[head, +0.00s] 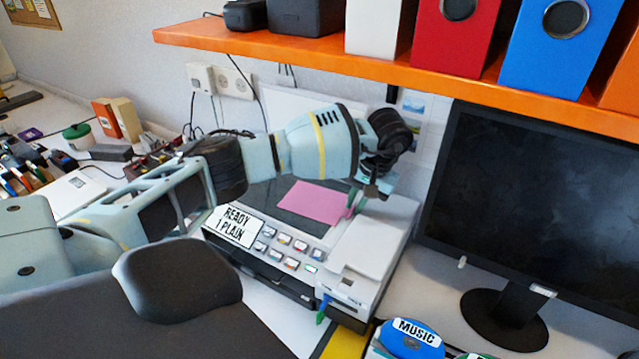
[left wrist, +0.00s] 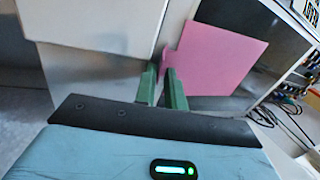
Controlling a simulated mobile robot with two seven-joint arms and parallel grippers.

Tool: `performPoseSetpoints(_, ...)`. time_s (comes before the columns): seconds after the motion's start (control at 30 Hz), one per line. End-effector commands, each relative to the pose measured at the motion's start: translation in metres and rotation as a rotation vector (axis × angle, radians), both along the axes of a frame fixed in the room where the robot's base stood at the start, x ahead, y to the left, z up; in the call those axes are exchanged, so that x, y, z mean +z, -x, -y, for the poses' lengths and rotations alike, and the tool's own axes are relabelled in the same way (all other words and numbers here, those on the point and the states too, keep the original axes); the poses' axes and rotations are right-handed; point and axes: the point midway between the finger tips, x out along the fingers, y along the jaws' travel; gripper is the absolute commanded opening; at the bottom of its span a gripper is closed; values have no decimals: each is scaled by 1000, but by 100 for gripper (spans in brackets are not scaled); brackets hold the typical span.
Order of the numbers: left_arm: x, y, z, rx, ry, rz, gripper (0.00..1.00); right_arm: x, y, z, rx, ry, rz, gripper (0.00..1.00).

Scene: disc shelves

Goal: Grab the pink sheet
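The pink sheet (head: 312,202) lies over the dark glass of the white copier (head: 372,238), left of its raised white right-hand part. My left gripper (head: 356,203) points down at the sheet's right edge. In the left wrist view the sheet (left wrist: 215,58) has a small tab reaching to the green fingertips (left wrist: 163,75). The fingers are close together with only a narrow gap, and look shut on this tab. The exact contact is partly hidden by the fingers. My right gripper is not in view.
An orange shelf (head: 290,46) with binders runs above the copier. A dark monitor (head: 530,210) stands on the right. A blue disc labelled MUSIC (head: 410,338) is at the front. Cluttered small items lie on the left of the desk.

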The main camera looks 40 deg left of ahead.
Motion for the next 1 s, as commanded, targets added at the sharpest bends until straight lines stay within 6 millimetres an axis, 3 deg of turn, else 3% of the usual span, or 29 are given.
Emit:
performPoseSetpoints(0.23,-2,0,-1,0,0,0,11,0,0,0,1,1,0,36)
performPoseSetpoints(0.33,-2,0,-1,0,0,0,0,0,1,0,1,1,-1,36)
performPoseSetpoints(0.77,-1,0,0,0,0,0,0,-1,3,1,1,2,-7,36)
performPoseSetpoints(1.0,13,0,-1,0,0,1,0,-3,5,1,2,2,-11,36)
